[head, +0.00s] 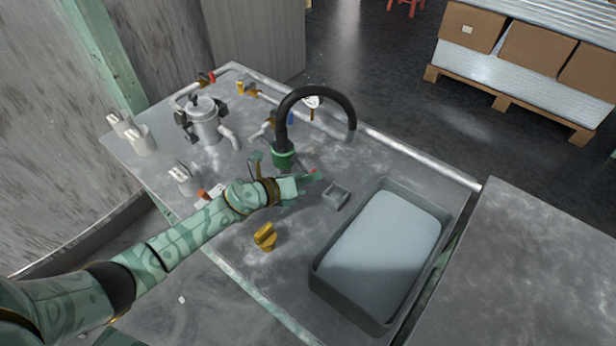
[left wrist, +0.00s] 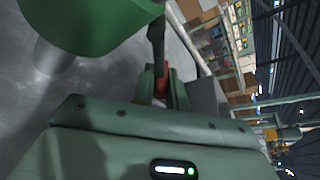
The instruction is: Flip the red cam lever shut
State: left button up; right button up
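The green coupling (head: 284,158) stands on the bench at the foot of a black curved hose (head: 282,112). It fills the upper left of the left wrist view (left wrist: 105,14). My left gripper (head: 313,178) is beside the coupling, on its right. A small red part (head: 315,171), which looks like the red cam lever's end, shows at its fingertips. In the left wrist view, this red part (left wrist: 162,78) sits between the two fingers of my gripper (left wrist: 162,86), below a dark bar. Whether the fingers press on it is unclear. My right gripper is not in view.
A grey tray (head: 318,274) with a pale filling is at the right. A small square grey dish (head: 336,196) is near my gripper. A yellow part (head: 265,237) lies in front of my arm. A metal vessel (head: 206,122) and pipes stand at the back left.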

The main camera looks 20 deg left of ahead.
pick_arm(q)
grip_shut()
jog(key=shift+a, duration=0.1)
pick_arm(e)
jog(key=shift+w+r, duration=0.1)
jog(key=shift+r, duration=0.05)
pick_arm(q)
jog(key=shift+w+a+f+m+y+p, duration=0.2)
jog(key=shift+a+f+m+y+p, duration=0.25)
jog(key=shift+m+y+p, duration=0.4)
jog(key=shift+w+a+f+m+y+p, duration=0.2)
jog(key=shift+a+f+m+y+p, duration=0.4)
jog(key=shift+m, duration=0.65)
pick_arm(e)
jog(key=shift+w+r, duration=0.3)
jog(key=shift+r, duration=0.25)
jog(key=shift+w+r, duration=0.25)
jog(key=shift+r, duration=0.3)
pick_arm(q)
jog(key=o, duration=0.7)
grip_release()
jog(key=shift+a, duration=0.1)
